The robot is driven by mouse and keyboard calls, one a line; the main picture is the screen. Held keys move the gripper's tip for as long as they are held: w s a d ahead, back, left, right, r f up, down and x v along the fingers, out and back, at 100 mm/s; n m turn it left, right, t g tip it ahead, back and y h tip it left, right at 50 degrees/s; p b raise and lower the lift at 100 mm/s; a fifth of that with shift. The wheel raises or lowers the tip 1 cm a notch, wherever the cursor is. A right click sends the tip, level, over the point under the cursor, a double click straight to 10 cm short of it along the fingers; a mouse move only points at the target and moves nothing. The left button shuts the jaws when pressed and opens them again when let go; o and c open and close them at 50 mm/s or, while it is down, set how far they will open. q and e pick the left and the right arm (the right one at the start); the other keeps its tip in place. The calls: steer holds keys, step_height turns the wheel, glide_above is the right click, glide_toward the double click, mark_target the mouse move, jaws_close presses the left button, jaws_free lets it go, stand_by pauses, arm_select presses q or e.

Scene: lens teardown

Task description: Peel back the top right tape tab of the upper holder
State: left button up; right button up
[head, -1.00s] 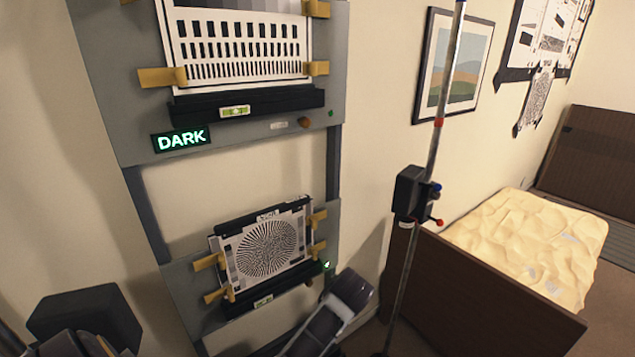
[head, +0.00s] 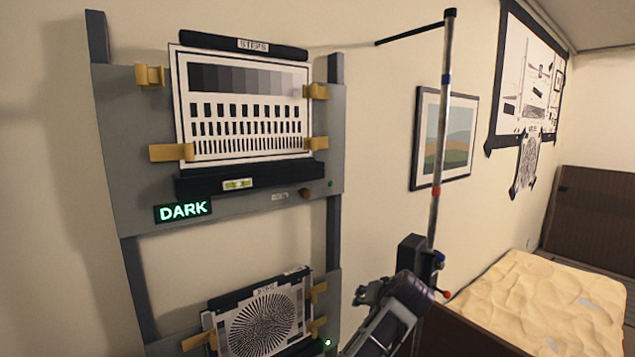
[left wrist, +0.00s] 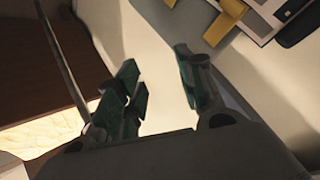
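The upper holder (head: 106,125) is a grey board carrying a test chart (head: 245,78) marked with grey steps and bars. Its top right tape tab (head: 316,91) is tan and lies at the chart's right edge. The top left tab (head: 150,76) is curled back clear of the chart. The lower left tab (head: 171,152) and lower right tab (head: 315,143) lie over the chart's edges. My left gripper (head: 380,293) is below and right of the upper holder, apart from the tab. In the left wrist view its fingers (left wrist: 163,90) are apart and empty. My right gripper is out of view.
The lower holder's round chart (head: 262,318) is below. A metal pole (head: 437,140) with a side rod stands just right of my gripper. A framed picture (head: 443,137) hangs behind it. The wall between board and pole is clear.

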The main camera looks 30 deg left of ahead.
arm_select(q)
steer(key=w+a+r+n+y, duration=0.1)
steer(key=w+r+n+y, duration=0.2)
steer(key=r, duration=1.1)
steer(key=w+r+n+y, duration=0.2)
steer(key=w+r+y, duration=0.1)
steer(key=r, duration=1.2)
steer(key=s+r+n+g+y, duration=0.1)
steer(key=s+r+n+y, duration=0.25)
steer(key=r, duration=1.05)
steer(key=n+g+y, duration=0.1)
steer(key=n+g, duration=0.2)
steer(key=n, duration=0.2)
glide_toward(316, 90)
steer(key=d, duration=0.4)
steer(key=shift+s+d+f, duration=0.1)
steer(key=shift+w+a+p, duration=0.3)
steer(key=shift+a+p, duration=0.1)
steer(key=shift+a, duration=1.9)
steer(key=shift+w+a+p, duration=0.3)
steer(key=shift+a+p, duration=0.1)
steer(key=shift+a, duration=1.9)
steer(key=shift+w+a+p, duration=0.3)
steer(key=shift+a+p, duration=0.1)
steer(key=shift+a, duration=1.9)
steer(key=shift+c, duration=0.4)
jaws_close()
